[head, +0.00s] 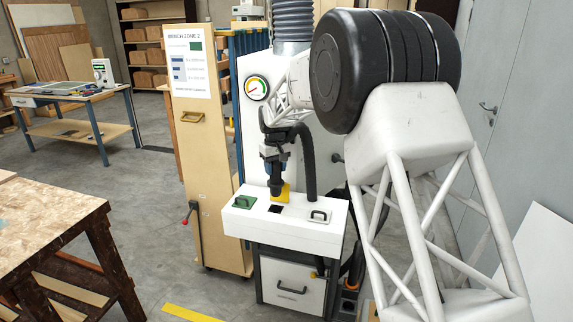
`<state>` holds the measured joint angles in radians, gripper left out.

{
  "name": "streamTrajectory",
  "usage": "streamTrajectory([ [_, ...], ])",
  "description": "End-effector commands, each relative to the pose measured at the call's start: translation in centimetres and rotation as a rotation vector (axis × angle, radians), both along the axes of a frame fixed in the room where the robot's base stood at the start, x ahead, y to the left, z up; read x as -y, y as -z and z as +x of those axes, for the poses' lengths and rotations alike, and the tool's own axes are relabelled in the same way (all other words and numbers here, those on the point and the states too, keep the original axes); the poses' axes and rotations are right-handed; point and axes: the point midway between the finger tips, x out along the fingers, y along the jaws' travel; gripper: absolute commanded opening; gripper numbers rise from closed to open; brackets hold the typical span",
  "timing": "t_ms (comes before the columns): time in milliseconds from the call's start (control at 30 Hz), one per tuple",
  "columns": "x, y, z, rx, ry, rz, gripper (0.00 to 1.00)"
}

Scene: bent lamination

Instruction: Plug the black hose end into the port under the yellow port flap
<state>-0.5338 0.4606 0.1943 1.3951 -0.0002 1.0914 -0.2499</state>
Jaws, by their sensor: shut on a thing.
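My gripper (273,166) is above the white port bench and shut on the black hose end (276,187), which points down. The black hose (309,160) loops up beside my gripper and drops to the right of it. The yellow port flap (286,190) appears raised, just behind the hose end, which partly covers it. A dark square port opening (275,209) lies in the bench top in front of the flap. The hose end appears above and behind that opening; whether it touches the flap is too small to tell.
A green flap (243,202) with a handle lies left of the opening, and a white flap (318,216) with a black handle lies right. A tall wooden cabinet (203,180) stands left of the bench. A wooden workbench (45,225) stands in the left foreground.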

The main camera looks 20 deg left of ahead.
Motion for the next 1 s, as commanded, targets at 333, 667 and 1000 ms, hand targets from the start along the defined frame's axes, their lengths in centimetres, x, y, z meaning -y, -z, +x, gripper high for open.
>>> streamTrajectory([
  [333, -0.1, 0.0, -0.1, 0.000, -0.002, 0.000, 0.26],
  [667, -0.1, 1.0, -0.1, -0.001, -0.001, -0.001, 0.26],
  [1000, -0.1, 3.4, -0.1, -0.001, -0.001, -0.001, 0.26],
])
